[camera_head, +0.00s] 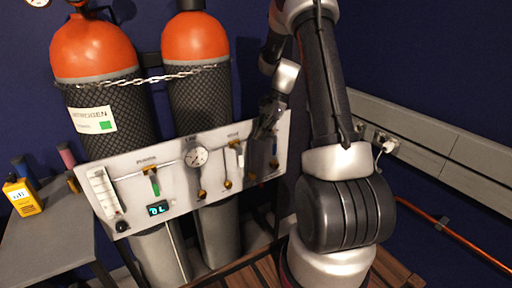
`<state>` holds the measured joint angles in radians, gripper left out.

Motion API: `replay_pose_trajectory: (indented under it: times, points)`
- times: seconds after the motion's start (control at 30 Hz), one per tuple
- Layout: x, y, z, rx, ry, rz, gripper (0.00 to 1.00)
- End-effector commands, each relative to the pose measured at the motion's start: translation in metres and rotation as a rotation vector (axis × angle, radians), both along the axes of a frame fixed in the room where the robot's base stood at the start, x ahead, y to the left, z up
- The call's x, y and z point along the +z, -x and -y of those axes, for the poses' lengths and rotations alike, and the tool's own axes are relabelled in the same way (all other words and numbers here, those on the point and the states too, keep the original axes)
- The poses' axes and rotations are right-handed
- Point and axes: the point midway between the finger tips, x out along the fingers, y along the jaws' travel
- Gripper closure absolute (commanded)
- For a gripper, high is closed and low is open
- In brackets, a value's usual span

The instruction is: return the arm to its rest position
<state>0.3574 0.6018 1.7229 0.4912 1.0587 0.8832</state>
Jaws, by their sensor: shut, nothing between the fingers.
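My arm rises from the lower right of the head view and bends over at the top. My gripper (266,116) hangs down from it, dark and small, in front of the right part of a light grey gas panel (180,204). The fingers are shut with nothing in them. I cannot tell whether the fingertips touch the panel. The gripper hides part of the panel near the right-hand valves.
Two orange-topped gas cylinders (95,50) stand behind the panel, held by a chain (170,77). A grey side table (48,235) at left carries a yellow meter (22,196). A wall trunking with sockets (430,140) and an orange pipe (475,250) run at right.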

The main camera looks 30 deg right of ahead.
Motion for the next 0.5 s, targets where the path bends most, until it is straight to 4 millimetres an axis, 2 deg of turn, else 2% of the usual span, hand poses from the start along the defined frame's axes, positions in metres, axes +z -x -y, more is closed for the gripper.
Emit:
replay_pose_trajectory:
  times: [0.2, 0.5]
  points:
    - [0.0143, -0.0001, 0.0071, 0.001, 0.001, 0.000, 1.00]
    - [0.0148, 0.0000, 0.0073, 0.000, 0.000, -0.001, 1.00]
